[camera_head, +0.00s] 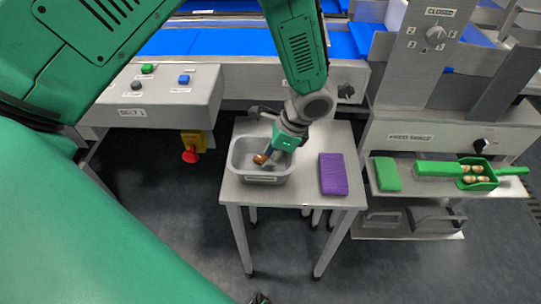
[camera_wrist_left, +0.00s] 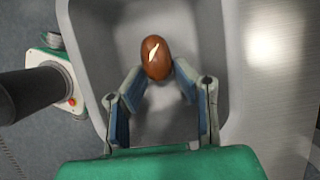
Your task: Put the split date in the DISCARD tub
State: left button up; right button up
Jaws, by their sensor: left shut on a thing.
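The split date (camera_head: 261,158) is brown and glossy, with a pale slit on its upper side that shows in the left wrist view (camera_wrist_left: 156,58). My left gripper (camera_head: 268,156) is shut on it, with the date at the fingertips (camera_wrist_left: 157,72). The date and fingertips are over or inside a grey tub (camera_head: 262,179) on a small table; its wall also shows in the left wrist view (camera_wrist_left: 98,40). I cannot tell whether the date touches the tub's floor. A label on the tub's front is too small to read. My right gripper is not in view.
A purple block (camera_head: 333,174) lies on the small table (camera_head: 308,190), right of the tub. A side shelf holds a green block (camera_head: 387,174) and a green scoop (camera_head: 478,183) with several dates. A control box (camera_head: 150,95) and blue conveyor (camera_head: 215,42) stand behind.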

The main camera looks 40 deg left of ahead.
pick_arm(q)
jog(key=shift+f+b, duration=0.5)
jog(key=shift+f, duration=0.5)
dwell(0.3)
jog(key=o, duration=0.8)
jog(key=shift+r, duration=0.1)
